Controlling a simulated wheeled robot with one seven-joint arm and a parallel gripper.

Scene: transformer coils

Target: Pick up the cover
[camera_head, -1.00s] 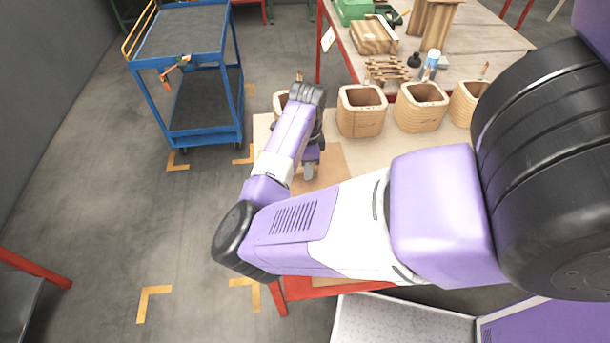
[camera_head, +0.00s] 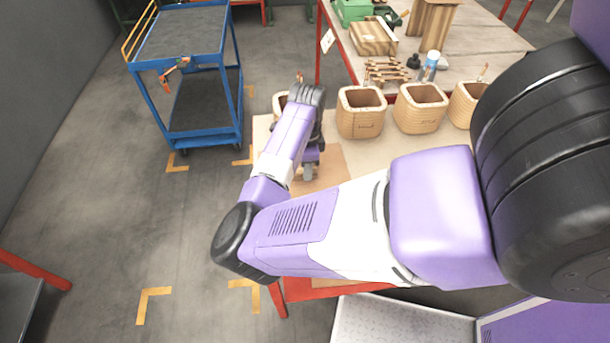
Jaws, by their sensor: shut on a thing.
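My gripper (camera_head: 310,170) points down over the near left part of the light work table (camera_head: 265,130), in front of the coils. Only a small grey and purple part of it shows beside my forearm. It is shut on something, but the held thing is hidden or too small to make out. I cannot clearly identify a cover. A flat brown sheet (camera_head: 332,165) lies on the table under and beside my gripper.
Hollow square wound coils stand in a row: one (camera_head: 361,112) right of my wrist, another (camera_head: 421,108) farther right, and one (camera_head: 280,103) partly behind my wrist. A blue cart (camera_head: 205,140) stands left. A cluttered table (camera_head: 470,50) is behind.

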